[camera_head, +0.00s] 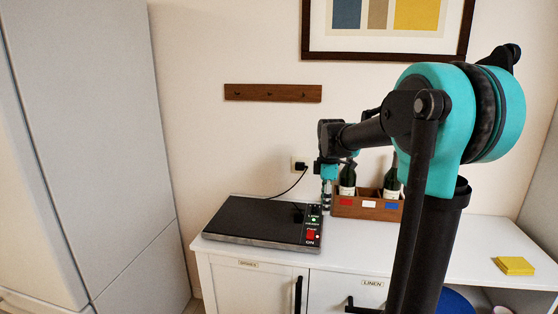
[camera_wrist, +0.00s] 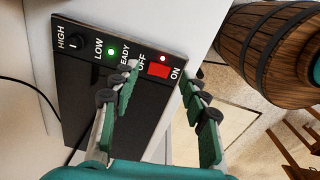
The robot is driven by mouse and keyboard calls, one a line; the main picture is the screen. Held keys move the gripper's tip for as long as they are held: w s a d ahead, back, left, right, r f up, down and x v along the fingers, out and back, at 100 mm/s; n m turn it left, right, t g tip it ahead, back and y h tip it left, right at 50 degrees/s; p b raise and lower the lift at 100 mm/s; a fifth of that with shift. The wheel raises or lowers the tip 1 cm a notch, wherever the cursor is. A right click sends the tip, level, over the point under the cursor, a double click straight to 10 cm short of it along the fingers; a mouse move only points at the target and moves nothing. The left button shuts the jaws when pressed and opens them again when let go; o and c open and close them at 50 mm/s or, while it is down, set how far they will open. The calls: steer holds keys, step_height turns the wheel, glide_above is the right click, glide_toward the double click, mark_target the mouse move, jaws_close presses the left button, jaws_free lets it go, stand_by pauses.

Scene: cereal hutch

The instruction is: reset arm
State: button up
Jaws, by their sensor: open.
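My arm reaches over the white counter, and my gripper (camera_head: 328,190) hangs fingers-down near the back right corner of the black hot plate (camera_head: 255,215). In the wrist view my gripper (camera_wrist: 160,80) is open, with nothing between its green-padded fingers. The hot plate's control panel (camera_wrist: 85,85) lies beyond them, with HIGH, LOW, READY, OFF and ON labels. Its green light (camera_wrist: 111,52) is lit. The red switch (camera_wrist: 158,70) shows between the fingertips, with a small light beside it. I cannot tell the exact gap between fingers and panel.
A wooden crate (camera_head: 366,208) with bottles (camera_head: 347,180) stands just right of my gripper. Yellow pads (camera_head: 513,265) lie at the counter's right. A tall pale cabinet (camera_head: 90,150) stands left. A black cord (camera_head: 288,190) runs to the wall socket. The wrist view shows a barrel (camera_wrist: 275,50).

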steer(key=s+d+f+m+t, duration=0.1)
steer(key=s+f+m+t, duration=0.1)
steer(key=s+f+m, duration=0.6)
steer(key=s+d+f+m+t, duration=0.1)
steer(key=s+d+f+m, duration=0.1)
steer(key=s+f+m, duration=0.7)
steer(key=s, duration=0.6)
steer(key=shift+d+t, duration=0.3)
steer(key=shift+t, duration=0.1)
